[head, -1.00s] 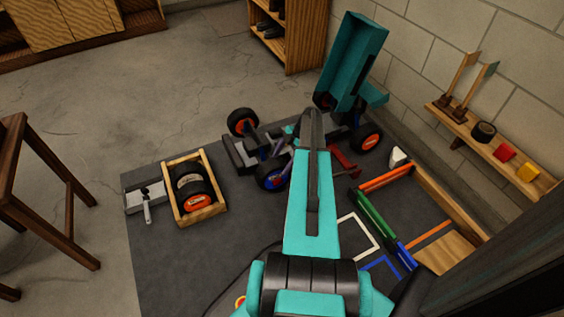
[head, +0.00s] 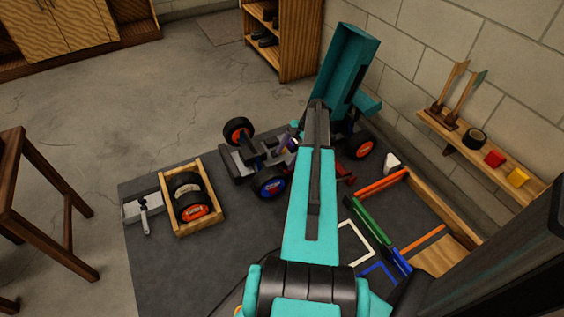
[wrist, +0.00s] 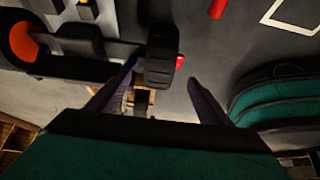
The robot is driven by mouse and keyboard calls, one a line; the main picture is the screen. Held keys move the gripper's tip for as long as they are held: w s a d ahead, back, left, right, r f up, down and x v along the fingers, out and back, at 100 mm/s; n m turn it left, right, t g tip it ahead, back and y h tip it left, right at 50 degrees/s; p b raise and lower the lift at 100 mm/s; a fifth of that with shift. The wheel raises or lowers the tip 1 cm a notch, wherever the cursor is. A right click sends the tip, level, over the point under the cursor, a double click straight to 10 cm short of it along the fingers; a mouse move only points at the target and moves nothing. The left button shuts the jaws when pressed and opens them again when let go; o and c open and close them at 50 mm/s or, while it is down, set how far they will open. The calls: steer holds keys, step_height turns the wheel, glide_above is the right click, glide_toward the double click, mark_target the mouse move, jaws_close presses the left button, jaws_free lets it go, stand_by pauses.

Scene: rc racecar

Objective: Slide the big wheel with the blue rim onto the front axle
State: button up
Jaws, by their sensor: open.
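The big wheel with the blue rim (head: 270,182) stands upright at the near corner of the car chassis (head: 240,163) in the head view, rim facing me. It sits at the end of an axle there; I cannot tell how far on it is. In the wrist view my gripper (wrist: 162,76) is open, with its two dark fingers spread apart. A black tyre (wrist: 162,52) shows edge-on ahead of and between the fingertips, not gripped. Its rim is not visible in that view.
Orange-rimmed wheels (head: 238,130) (head: 361,147) are on the car. A wooden crate (head: 178,233) with tyres stands to the left. A teal body shell (head: 345,62) stands behind the car. Coloured bars and frames (head: 370,220) lie right. The mat between crate and chassis is clear.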

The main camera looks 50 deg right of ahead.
steer(key=shift+p+v, duration=0.55)
steer(key=shift+v, duration=2.1)
